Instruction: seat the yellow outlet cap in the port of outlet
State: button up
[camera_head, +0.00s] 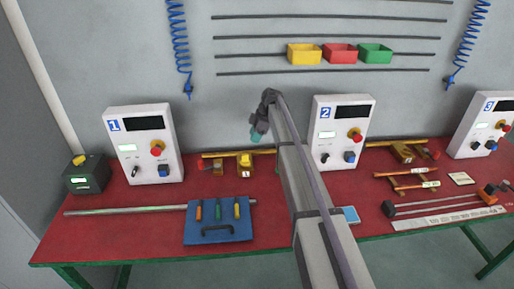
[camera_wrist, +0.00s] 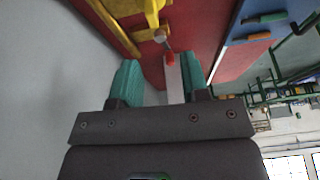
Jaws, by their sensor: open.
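My gripper (camera_head: 257,135) hangs above the table in the head view, left of my arm. In the wrist view its teal fingers (camera_wrist: 161,64) are apart with nothing held between them. A bright yellow piece (camera_head: 245,158) sits on a brass fitting (camera_head: 218,165) at the back of the table, just below my gripper in the head view. A yellow piece (camera_wrist: 150,8) also shows at the top of the wrist view, beyond the fingers. Another yellow piece (camera_head: 79,160) is on the dark box (camera_head: 88,178) at far left. I cannot tell which is the outlet cap; its port is not distinguishable.
White control box 1 (camera_head: 146,146) stands left of my gripper, box 2 (camera_head: 334,155) to the right. A blue board (camera_head: 219,230) with tools and a long metal rod (camera_head: 125,210) lie in front. Yellow, red and green bins hang on the wall.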

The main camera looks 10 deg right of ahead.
jog(key=s+a+m+h, duration=0.2)
jog(key=s+m, duration=0.6)
jog(key=s, duration=1.2)
jog(key=s+a+f+m+h, duration=0.1)
jog(key=s+m, duration=0.7)
jog(key=s, duration=1.3)
jog(key=shift+s+a+f+g+h, duration=0.2)
jog(key=shift+a+f+g+h, duration=0.1)
jog(key=shift+a+h, duration=0.4)
